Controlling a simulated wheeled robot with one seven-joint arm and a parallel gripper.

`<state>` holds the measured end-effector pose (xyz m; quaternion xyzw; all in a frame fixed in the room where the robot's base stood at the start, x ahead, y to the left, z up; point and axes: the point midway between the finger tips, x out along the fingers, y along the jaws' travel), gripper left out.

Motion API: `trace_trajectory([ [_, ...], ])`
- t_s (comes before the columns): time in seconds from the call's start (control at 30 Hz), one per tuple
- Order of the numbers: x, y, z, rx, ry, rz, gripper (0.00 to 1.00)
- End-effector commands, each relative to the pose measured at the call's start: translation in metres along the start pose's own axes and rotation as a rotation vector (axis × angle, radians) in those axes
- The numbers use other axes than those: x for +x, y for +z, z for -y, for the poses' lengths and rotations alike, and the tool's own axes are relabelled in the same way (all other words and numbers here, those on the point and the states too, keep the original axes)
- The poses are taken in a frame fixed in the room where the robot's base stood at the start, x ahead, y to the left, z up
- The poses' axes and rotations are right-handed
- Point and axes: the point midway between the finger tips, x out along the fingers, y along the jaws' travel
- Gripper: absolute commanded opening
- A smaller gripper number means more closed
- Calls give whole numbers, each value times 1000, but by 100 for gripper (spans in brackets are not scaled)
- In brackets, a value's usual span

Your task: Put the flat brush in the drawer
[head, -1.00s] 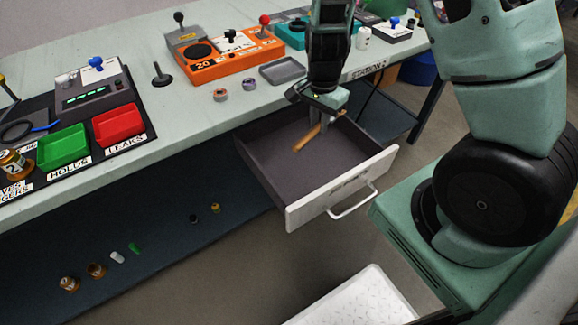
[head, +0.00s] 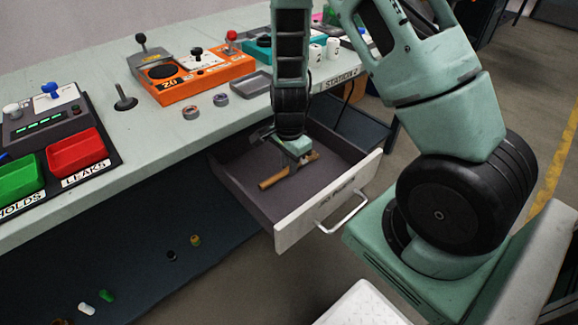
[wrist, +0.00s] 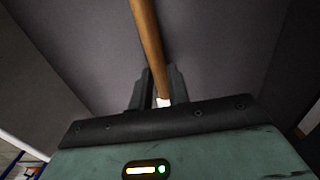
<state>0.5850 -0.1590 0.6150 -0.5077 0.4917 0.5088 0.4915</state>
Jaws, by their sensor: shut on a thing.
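The flat brush (head: 272,180) has a wooden handle, and its other end is mostly hidden by my gripper. The drawer (head: 328,203) is pulled open under the bench, with a white front and dark inside. My gripper (head: 297,163) is down inside the drawer's outline, shut on the brush. In the wrist view the brush handle (wrist: 149,45) runs up from between the fingers (wrist: 155,90), with a pale part at the grip. I cannot tell whether the brush touches the drawer floor.
The bench (head: 185,160) above the drawer holds an orange station (head: 205,78), a grey tray (head: 250,84), two small rings and red (head: 77,151) and green bins. Several small parts lie on the shelf below. The drawer around the brush looks empty.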

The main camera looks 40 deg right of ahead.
Motion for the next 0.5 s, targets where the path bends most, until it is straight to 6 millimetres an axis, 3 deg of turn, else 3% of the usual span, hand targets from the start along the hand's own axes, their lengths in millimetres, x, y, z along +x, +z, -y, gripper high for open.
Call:
trace_trajectory([
  [0.37,5,0,0,0,-2,-1,0],
  [0.4,4,0,1,0,-2,-1,26],
  [0.47,4,0,1,0,-2,-1,39],
  [0.5,4,0,1,0,-2,-1,39],
])
